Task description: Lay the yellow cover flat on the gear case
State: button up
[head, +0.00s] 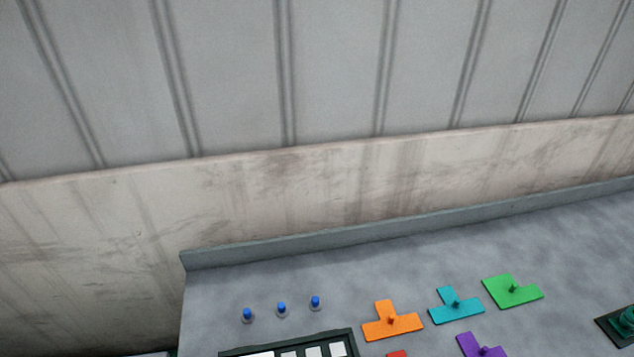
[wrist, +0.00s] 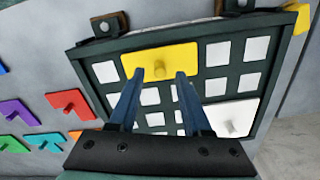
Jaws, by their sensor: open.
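The yellow cover (wrist: 147,62), a flat plate with a round knob, shows in the wrist view. It appears to lie flat over the upper left cells of a dark green framed case with pale square cells (wrist: 88,86), which I take for the gear case. My gripper (wrist: 159,75) is open, with its blue fingers on either side of the knob and gaps showing. A white cover with a knob (wrist: 232,117) lies on the case's lower right. The case's edge (head: 300,340) also shows at the bottom of the head view; the yellow cover is not seen there.
Orange (head: 392,321), teal (head: 456,305), green (head: 512,291) and purple (head: 482,347) knobbed pieces lie on the grey bench. Three blue-topped pegs (head: 281,309) stand behind the case. Another yellow part (wrist: 301,19) shows at the case's upper right corner. A raised lip (head: 400,226) runs along the back.

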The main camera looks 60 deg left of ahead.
notch_tip(320, 180, up, 10)
jog(key=shift+r+b, duration=0.2)
jog(key=shift+b, duration=0.15)
jog(key=w+a+r+m+t+y, duration=0.3)
jog(key=w+r+t, duration=0.4)
jog(key=w+r, duration=1)
jog(key=w+d+r+m+t, duration=0.1)
jog(key=w+d+r+t, duration=0.1)
jog(key=w+r, duration=0.15)
jog(key=w+d+r+m+t+y, duration=0.1)
jog(key=w+r+t, duration=0.1)
jog(key=r, duration=0.3)
jog(key=w+d+r+t, duration=0.2)
jog(key=r, duration=0.3)
jog(key=d+r+m+t+h, duration=0.15)
jog(key=d+r+t, duration=0.3)
jog(key=r, duration=0.65)
jog(key=d+r+m+t, duration=0.2)
jog(key=d+r+t, duration=0.3)
jog(key=r, duration=0.6)
jog(key=s+d+r+m+t+h, duration=0.2)
jog(key=s+d+r+t, duration=0.3)
jog(key=s+r, duration=0.5)
notch_tip(320, 180, up, 4)
jog(key=shift+d+f+h, duration=0.25)
jog(key=shift+d+h, duration=0.2)
jog(key=shift+d, duration=0.45)
